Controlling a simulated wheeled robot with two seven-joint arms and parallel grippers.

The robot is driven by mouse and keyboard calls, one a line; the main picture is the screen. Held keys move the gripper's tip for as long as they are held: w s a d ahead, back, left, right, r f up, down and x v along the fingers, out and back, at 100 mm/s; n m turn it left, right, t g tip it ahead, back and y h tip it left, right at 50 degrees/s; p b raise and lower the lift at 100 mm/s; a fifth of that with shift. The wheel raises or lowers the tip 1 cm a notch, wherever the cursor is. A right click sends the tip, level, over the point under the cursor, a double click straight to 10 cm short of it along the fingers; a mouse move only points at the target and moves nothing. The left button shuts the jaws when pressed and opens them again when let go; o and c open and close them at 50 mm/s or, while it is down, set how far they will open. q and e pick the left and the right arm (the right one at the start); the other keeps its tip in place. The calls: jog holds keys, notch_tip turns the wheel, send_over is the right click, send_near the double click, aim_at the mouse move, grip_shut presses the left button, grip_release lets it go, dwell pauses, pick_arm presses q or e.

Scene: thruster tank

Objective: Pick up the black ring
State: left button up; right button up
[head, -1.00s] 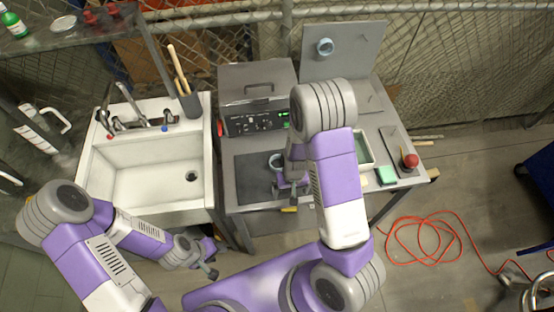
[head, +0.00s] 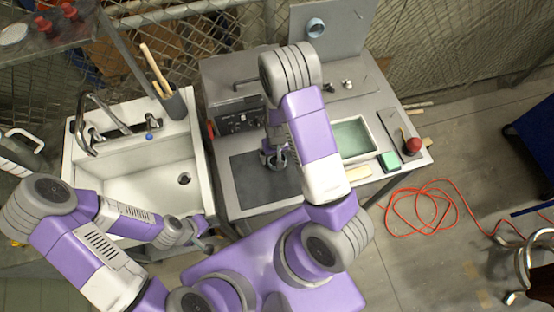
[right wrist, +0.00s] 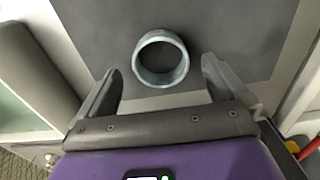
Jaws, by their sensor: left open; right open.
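A grey-blue metallic ring (right wrist: 160,80) lies on a dark grey mat (right wrist: 230,30) in the right wrist view; it does not look black there. My right gripper (right wrist: 161,66) is open, its two fingertips on either side of the ring's near part, with gaps to both. In the head view my right gripper (head: 274,162) is over the bench's dark mat (head: 250,185), and the ring is mostly hidden by it. My left gripper (head: 207,232) is open and empty at the sink's front right corner.
The white sink (head: 85,170) stands left of the bench. Orange cable (head: 425,205) lies on the floor at right.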

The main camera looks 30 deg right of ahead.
notch_tip(320, 180, down, 2)
jog(key=shift+w+f, duration=0.1)
jog(key=shift+w, duration=0.05)
jog(key=c, duration=1.1)
